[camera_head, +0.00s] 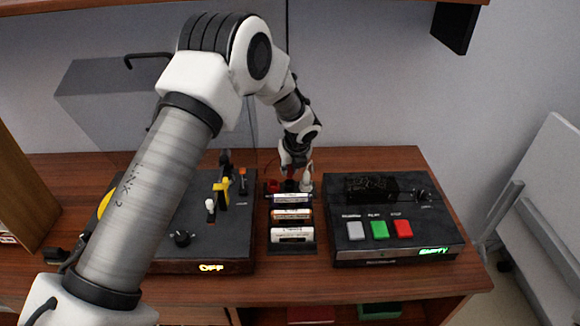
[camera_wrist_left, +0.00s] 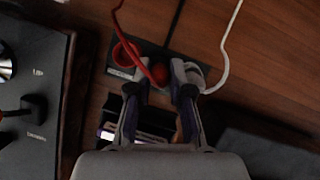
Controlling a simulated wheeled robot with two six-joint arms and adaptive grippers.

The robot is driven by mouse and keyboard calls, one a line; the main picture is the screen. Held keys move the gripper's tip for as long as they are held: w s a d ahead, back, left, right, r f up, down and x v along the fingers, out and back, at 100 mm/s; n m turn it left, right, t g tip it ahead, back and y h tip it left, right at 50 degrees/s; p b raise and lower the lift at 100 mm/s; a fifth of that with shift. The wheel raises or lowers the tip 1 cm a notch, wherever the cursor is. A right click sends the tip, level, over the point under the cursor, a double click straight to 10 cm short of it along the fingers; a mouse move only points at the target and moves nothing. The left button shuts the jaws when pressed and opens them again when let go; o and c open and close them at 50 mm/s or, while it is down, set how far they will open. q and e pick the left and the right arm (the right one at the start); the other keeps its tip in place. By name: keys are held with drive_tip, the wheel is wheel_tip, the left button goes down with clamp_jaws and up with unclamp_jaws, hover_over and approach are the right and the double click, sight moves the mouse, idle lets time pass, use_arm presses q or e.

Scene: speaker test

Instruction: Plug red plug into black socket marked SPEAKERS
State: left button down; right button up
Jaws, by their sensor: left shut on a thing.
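My left gripper (camera_head: 296,166) reaches down at the back of the table, over a small dark strip. In the left wrist view, its fingers (camera_wrist_left: 161,100) are shut on the red plug (camera_wrist_left: 158,73), which has a thin red cable. The left finger hides part of the plug. A red ring (camera_wrist_left: 125,53) is beside it on the left and a white plug (camera_wrist_left: 194,74) with a white cable on the right. My right gripper is not in view.
A black deck (camera_head: 395,250) with white, green and red buttons is on the right. A dark device (camera_head: 232,238) reading OFF is on the left, partly behind my arm. Bare wood shows around the strip.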

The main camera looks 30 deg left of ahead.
use_arm(q)
drive_tip(key=shift+f+b, duration=0.4)
drive_tip(key=shift+f, duration=0.95)
idle(0.6)
drive_tip(key=c, duration=0.6)
unclamp_jaws()
wheel_tip(320, 180, up, 5)
drive_tip(key=p, duration=0.5)
